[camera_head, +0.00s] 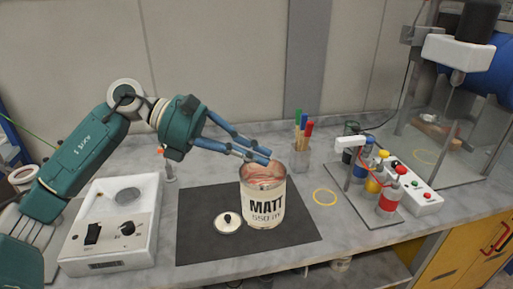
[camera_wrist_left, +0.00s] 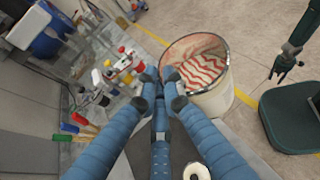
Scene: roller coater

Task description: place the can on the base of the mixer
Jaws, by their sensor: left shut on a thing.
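The can (camera_head: 264,210) is an open white tin marked MATT with red-and-white streaked contents, upright over the dark mat (camera_head: 200,215). My left gripper (camera_head: 262,158) is shut on its upper rim. In the left wrist view the fingers (camera_wrist_left: 162,76) meet at the near edge of the can (camera_wrist_left: 212,100). I cannot tell whether the can's bottom touches the mat. The mixer (camera_head: 458,52), with a white head and blue motor, stands at the far right; its grey base (camera_head: 448,172) lies below behind a clear shield. My right gripper (camera_wrist_left: 284,68) shows small in the left wrist view.
A pot of coloured brushes (camera_head: 302,155) stands behind. A yellow ring (camera_head: 324,197) marks the bench. A rack of coloured bottles (camera_head: 375,190) and a switch box (camera_head: 420,195) stand between can and mixer. A white scale (camera_head: 112,225) is left.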

